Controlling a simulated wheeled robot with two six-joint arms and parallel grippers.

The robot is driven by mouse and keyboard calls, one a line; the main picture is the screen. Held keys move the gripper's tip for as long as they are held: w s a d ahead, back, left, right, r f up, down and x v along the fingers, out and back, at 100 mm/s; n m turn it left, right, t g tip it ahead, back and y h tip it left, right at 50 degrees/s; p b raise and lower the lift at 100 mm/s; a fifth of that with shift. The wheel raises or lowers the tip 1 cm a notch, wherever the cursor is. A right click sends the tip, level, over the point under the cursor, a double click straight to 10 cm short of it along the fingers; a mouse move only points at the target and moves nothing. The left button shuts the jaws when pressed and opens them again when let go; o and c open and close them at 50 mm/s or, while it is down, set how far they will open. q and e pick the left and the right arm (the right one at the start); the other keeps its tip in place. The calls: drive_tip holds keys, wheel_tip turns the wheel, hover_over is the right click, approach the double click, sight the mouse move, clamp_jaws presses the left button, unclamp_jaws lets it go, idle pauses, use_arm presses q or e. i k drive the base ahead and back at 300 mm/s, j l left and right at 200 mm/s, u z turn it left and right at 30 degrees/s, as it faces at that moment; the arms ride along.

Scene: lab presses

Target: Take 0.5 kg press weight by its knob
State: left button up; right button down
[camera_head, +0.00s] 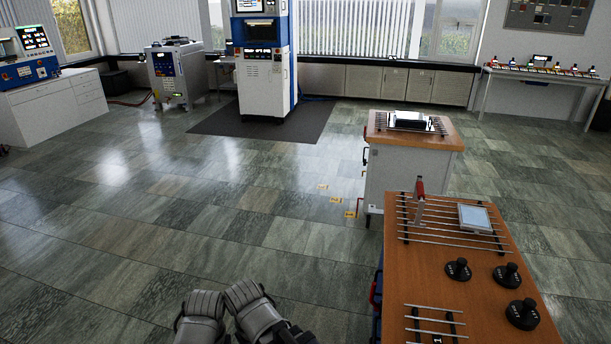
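Three black round press weights with upright knobs stand on the wooden top of the near cart (470,318). One weight (458,269) is on the left, one (507,275) is to its right, and the nearest, largest-looking one (522,314) is at the front right. Pale markings show on their discs but are too small to read, so I cannot tell which is 0.5 kg. The knobs are uncovered and nothing touches them. Grey rounded parts of my own body show at the bottom centre, left of the cart. I make out no gripper fingertips.
A metal rod rack (425,234) with a red-handled tool (419,200) and a tablet-like panel (480,217) lies behind the weights. A smaller rack (433,322) is at the front left. A second cart (400,180) stands behind. The tiled floor to the left is clear.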

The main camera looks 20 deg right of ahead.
sight(458, 270)
drive_tip(key=z, duration=0.45)
drive_tip(key=k+j+z, duration=0.1)
drive_tip(key=z, duration=0.75)
drive_tip(key=k+z, duration=0.1)
drive_tip(key=z, duration=0.75)
drive_tip(key=k+z, duration=0.1)
drive_tip(key=z, duration=0.3)
drive_tip(key=i+l+u, duration=0.8)
drive_tip(key=l+u, duration=0.2)
drive_tip(key=j, duration=0.05)
